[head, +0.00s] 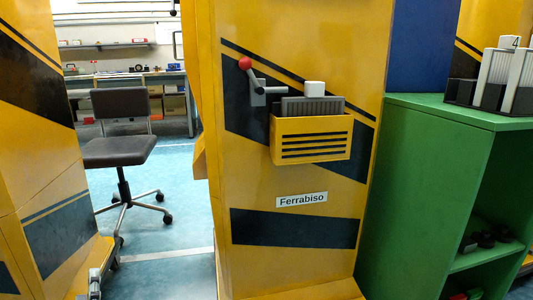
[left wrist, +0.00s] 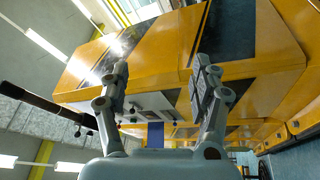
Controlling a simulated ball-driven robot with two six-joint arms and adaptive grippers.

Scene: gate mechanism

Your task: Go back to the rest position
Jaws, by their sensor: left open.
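My left gripper (head: 104,268) shows only in part at the lower left of the head view, in front of the yellow panel there. In the left wrist view my left gripper (left wrist: 160,82) has its two grey fingers wide apart, with nothing between them. Beyond the fingers are yellow and dark striped panels (left wrist: 145,58). My right gripper is in neither view.
A yellow post (head: 220,180) labelled "Ferrabiso" carries a red-knobbed lever (head: 246,64) and a yellow slotted box (head: 312,139). A green shelf (head: 430,160) stands at right. A dark chair (head: 119,125) stands on open blue floor (head: 170,235) between the yellow structures.

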